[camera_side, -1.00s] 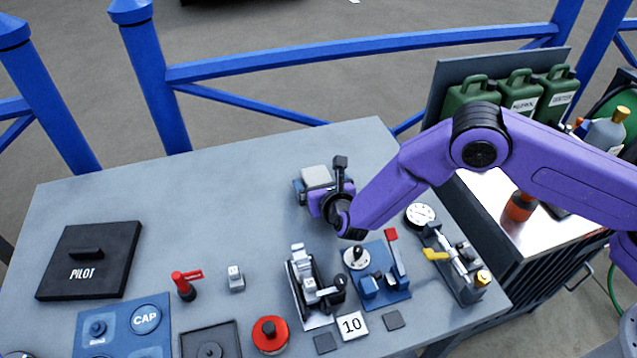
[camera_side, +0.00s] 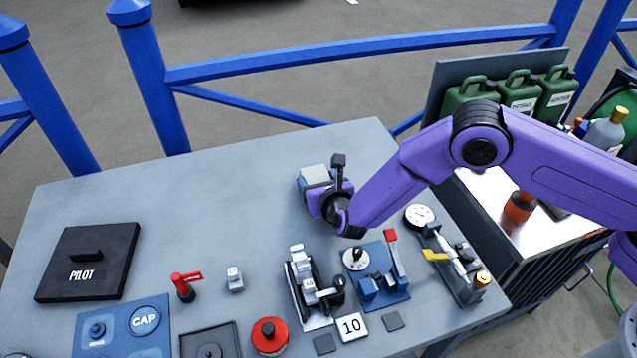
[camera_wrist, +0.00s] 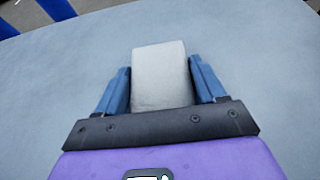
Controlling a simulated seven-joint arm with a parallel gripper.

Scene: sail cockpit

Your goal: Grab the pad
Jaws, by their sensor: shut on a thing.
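The pad is a pale grey block (camera_wrist: 160,76), seen in the wrist view between the two blue fingers of my gripper (camera_wrist: 162,88). The fingers are shut on its left and right sides. In the side view the pad (camera_side: 314,173) shows its light top at the far middle of the grey table, with my gripper (camera_side: 318,190) around it. The near end of the pad is hidden by my wrist. I cannot tell whether it touches the table.
The table (camera_side: 230,190) is clear to the left of my gripper. Nearer stand a silver and black device (camera_side: 308,290), a blue fixture (camera_side: 376,278), a red post (camera_side: 184,286) and a small grey block (camera_side: 235,278). A black PILOT plate (camera_side: 88,262) lies at the left.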

